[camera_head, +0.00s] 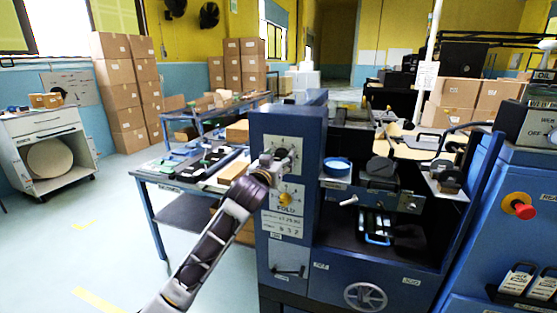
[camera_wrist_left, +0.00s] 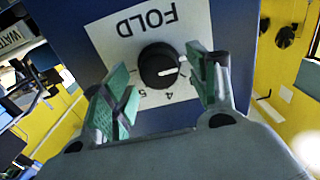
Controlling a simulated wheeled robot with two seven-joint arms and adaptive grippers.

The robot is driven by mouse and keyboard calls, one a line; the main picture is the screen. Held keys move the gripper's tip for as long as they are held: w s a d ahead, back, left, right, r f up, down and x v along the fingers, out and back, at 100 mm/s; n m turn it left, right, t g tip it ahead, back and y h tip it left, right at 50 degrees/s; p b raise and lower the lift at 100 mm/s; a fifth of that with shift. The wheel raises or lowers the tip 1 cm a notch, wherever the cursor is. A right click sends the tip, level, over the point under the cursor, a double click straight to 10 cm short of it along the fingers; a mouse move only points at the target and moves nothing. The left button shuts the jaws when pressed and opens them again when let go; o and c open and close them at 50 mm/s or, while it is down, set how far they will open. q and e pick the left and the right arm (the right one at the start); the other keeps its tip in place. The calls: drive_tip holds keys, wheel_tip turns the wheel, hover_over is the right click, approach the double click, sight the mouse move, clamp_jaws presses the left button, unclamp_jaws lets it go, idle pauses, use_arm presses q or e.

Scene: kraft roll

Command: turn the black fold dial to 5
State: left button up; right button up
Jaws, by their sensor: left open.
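The black fold dial (camera_wrist_left: 159,65) shows in the left wrist view on a white plate (camera_wrist_left: 115,50) marked FOLD, which appears upside down. The dial's white pointer mark points to the right in that picture. The figures 4 and 5 show below the dial, away from the pointer. My left gripper (camera_wrist_left: 157,62) is open, with one green-padded finger on each side of the dial and a gap to it on both sides. In the head view my left gripper (camera_head: 279,160) is at the upper plate of the blue machine (camera_head: 260,225) and hides its dial. My right gripper is out of view.
A yellow knob (camera_head: 285,198) sits just below the gripper on the same panel. A lever (camera_head: 289,271) and a handwheel (camera_head: 366,296) are lower down. A low table (camera_head: 160,178) with items stands left of the machine. The floor at left is open.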

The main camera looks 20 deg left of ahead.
use_arm(q)
drive_tip(key=shift+w, duration=0.2)
drive_tip(key=c, duration=1)
